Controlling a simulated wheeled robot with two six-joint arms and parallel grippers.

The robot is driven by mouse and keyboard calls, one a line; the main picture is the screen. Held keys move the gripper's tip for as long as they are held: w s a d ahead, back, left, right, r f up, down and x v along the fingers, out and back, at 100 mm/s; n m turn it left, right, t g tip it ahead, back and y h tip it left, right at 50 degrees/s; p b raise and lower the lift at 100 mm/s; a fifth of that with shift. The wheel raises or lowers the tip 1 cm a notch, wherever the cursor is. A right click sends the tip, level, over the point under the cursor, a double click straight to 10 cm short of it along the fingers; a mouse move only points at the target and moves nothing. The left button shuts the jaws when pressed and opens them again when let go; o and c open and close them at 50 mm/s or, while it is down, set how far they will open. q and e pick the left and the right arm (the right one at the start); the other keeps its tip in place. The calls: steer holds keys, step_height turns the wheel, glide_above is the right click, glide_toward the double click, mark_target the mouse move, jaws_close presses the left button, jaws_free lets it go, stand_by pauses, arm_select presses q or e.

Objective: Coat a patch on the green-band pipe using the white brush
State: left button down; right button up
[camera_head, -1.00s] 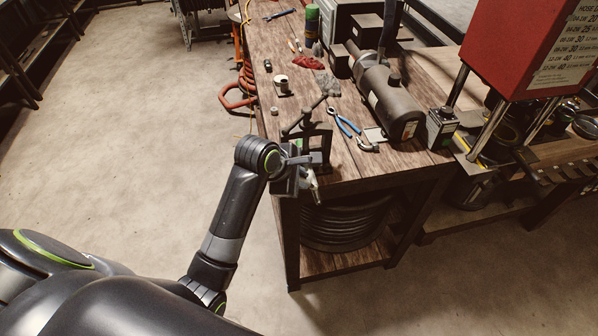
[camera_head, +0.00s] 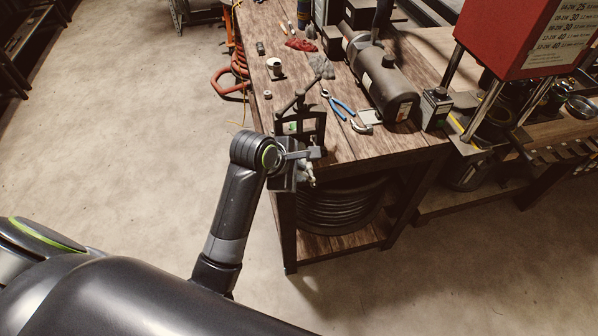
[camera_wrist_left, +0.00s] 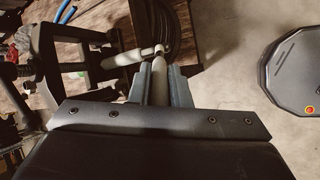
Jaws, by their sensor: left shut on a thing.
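My left gripper (camera_head: 308,165) is at the front left corner of the workbench, just in front of the dark clamp stand (camera_head: 302,122). In the left wrist view its fingers (camera_wrist_left: 165,82) are shut on a pale slim handle, which I take to be the white brush (camera_wrist_left: 159,72). A pale cylinder (camera_wrist_left: 126,58) reaches from the clamp side to the brush's far end; they overlap in the picture, and I cannot tell if they touch. It may be the pipe, but no green band shows clearly on it. My right gripper is not in view.
The wooden workbench (camera_head: 375,147) holds blue-handled pliers (camera_head: 339,105), a dark motor cylinder (camera_head: 385,85) and a red cloth (camera_head: 300,44). Coiled black hose (camera_head: 338,208) lies on the shelf below. A red press (camera_head: 510,38) stands at right. The floor at left is clear.

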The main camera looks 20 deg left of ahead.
arm_select(q)
steer(key=w+a, duration=0.1)
steer(key=w, duration=0.1)
steer(key=w+a, duration=0.1)
steer(key=w, duration=0.1)
steer(key=shift+a+f, duration=0.1)
steer(key=shift+a, duration=0.3)
step_height(320, 180, up, 6)
stand_by(0.8)
steer(key=shift+r, duration=1.55)
steer(key=shift+w, duration=0.1)
